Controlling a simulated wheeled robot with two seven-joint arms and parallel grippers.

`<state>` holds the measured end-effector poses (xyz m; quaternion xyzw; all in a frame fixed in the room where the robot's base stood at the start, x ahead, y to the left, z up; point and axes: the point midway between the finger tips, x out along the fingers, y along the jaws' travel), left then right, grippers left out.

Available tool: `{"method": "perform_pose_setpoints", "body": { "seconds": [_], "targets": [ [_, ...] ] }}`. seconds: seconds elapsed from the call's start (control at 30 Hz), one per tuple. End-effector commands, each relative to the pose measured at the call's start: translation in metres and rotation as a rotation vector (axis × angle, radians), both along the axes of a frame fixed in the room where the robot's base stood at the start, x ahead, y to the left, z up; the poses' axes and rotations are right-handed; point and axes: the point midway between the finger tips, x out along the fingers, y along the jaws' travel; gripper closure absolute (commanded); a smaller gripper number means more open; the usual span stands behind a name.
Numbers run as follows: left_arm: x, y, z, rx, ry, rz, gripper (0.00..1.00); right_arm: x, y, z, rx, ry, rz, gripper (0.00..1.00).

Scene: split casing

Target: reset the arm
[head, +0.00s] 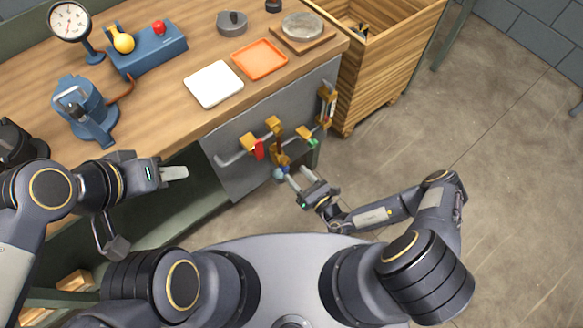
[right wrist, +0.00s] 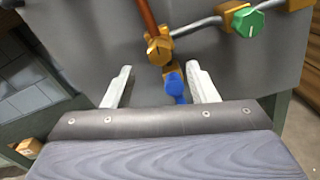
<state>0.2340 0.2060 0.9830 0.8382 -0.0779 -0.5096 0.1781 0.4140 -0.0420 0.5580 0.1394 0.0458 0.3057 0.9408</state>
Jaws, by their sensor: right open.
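My right gripper (head: 296,180) is in front of the grey panel (head: 229,178) under the bench top. In the right wrist view its two pale fingers (right wrist: 161,86) are open. A blue knob (right wrist: 175,84) on a brass fitting shows between the fingers, with gaps on both sides; whether it lies level with the tips is unclear. In the head view the blue knob (head: 280,174) is just beyond the fingertips. My left gripper (head: 178,173) is by the bench's front edge, left of the panel. Only one pale finger shows clearly there, and I see nothing held.
The panel carries brass valves with a red handle (head: 259,150) and a green knob (right wrist: 247,22). The workbench (head: 160,104) holds a white tray (head: 213,84), an orange tray (head: 260,59) and a gauge (head: 70,21). A wooden crate (head: 385,75) stands right; floor beyond is clear.

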Motion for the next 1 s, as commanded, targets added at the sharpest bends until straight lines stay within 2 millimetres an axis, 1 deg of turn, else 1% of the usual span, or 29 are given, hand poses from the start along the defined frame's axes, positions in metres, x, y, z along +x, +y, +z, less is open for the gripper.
{"method": "perform_pose_setpoints", "body": {
  "seconds": [0.03, 0.1, 0.23, 0.83, 0.93, 0.97, 1.0],
  "targets": [
    [0.000, 0.000, -0.001, 0.000, 0.000, 0.000, 0.64, -0.006, -0.006, -0.001, 0.000, 0.002, -0.003, 0.48],
    [0.000, 0.000, -0.002, 0.000, 0.000, 0.000, 0.64, -0.013, -0.010, -0.001, -0.001, 0.001, -0.001, 0.48],
    [0.000, 0.000, -0.002, 0.000, 0.000, 0.000, 0.64, -0.020, -0.015, 0.000, 0.001, 0.001, -0.001, 0.48],
    [0.000, 0.000, -0.002, 0.000, 0.000, 0.000, 0.64, -0.020, -0.016, 0.001, -0.002, -0.004, 0.003, 0.48],
    [0.000, 0.000, -0.002, 0.000, 0.000, 0.000, 0.64, -0.014, -0.023, 0.012, -0.026, -0.041, 0.038, 0.48],
    [0.000, 0.000, -0.001, 0.000, 0.000, 0.000, 0.64, -0.011, -0.027, 0.019, -0.040, -0.062, 0.059, 0.48],
    [0.000, 0.000, -0.001, 0.000, 0.000, 0.000, 0.64, -0.006, -0.033, 0.030, -0.063, -0.097, 0.095, 0.48]
  ]
}}
